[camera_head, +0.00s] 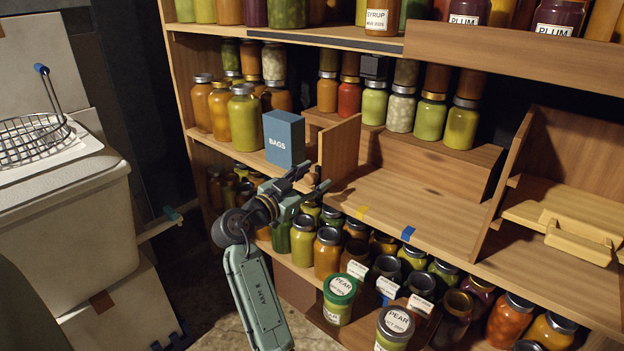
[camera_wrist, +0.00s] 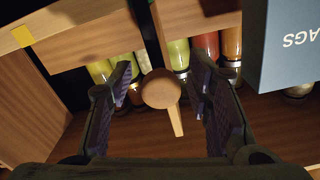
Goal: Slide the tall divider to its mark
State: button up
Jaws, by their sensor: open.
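The tall divider (camera_head: 340,147) is an upright wooden panel on the middle shelf, right of the blue BAGS box. A round wooden knob (camera_wrist: 161,89) at its front shows in the wrist view, between my two fingers with gaps on both sides. In the head view my gripper (camera_head: 314,178) is open in front of the divider, its fingers around the knob and partly hiding it. Two tape marks are on the shelf's front edge: yellow (camera_head: 361,212) just right of the divider, and blue (camera_head: 408,233) farther right. The yellow tape (camera_wrist: 22,36) also shows in the wrist view.
The BAGS box (camera_head: 284,139) stands close left of the divider. Bare shelf (camera_head: 420,205) lies to its right, up to a wooden partition (camera_head: 508,165). Jars stand on a raised step (camera_head: 425,160) behind. Several jars, including green-lidded PEAR (camera_head: 339,299), stand below.

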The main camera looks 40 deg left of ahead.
jog(key=s, duration=1.2)
jog(key=shift+a, duration=0.2)
jog(key=shift+w, duration=0.1)
